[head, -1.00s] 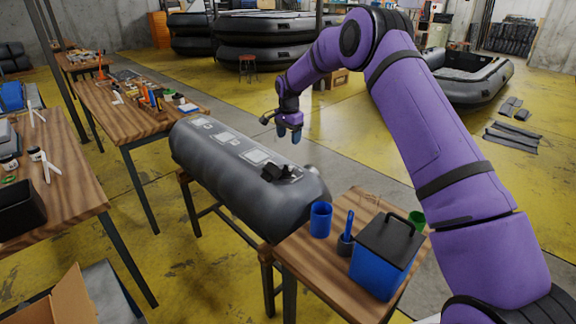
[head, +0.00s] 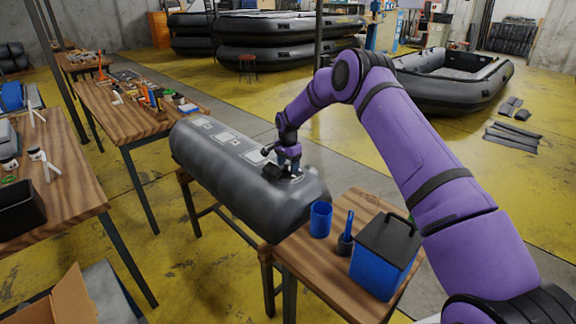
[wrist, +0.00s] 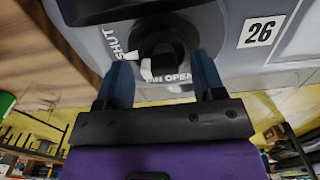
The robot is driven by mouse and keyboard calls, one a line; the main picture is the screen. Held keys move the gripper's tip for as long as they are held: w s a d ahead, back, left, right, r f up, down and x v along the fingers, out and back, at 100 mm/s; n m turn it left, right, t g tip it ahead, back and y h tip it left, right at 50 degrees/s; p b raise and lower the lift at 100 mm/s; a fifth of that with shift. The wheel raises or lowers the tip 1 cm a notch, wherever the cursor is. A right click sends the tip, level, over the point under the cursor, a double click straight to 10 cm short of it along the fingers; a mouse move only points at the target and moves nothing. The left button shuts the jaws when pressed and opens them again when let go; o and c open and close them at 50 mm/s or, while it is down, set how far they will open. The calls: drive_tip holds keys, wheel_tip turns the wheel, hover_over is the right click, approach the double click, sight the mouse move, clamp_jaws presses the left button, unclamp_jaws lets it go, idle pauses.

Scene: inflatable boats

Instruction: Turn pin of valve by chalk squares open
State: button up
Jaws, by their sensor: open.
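The grey inflatable tube (head: 215,175) lies on a stand, with pale squares (head: 226,137) on its top. A dark round valve (wrist: 165,42) sits on grey material in the wrist view. Words reading "SHUT" and "OPEN" are beside it, with a small pale mark at its lower left edge. My gripper (head: 291,170) is at the near end of the tube's top and hides much of the valve there. In the wrist view its two blue fingers (wrist: 163,68) are apart, one on each side of the valve's lower part. I cannot tell whether they touch it.
A small wooden table (head: 310,262) close to the tube's near end holds a blue cup (head: 320,220), a dark pot with a blue handle (head: 346,238) and a blue box with a black lid (head: 382,262).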

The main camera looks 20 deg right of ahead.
drive_tip(key=shift+f, duration=0.15)
drive_tip(key=c, duration=0.9)
drive_tip(key=shift+c, duration=0.2)
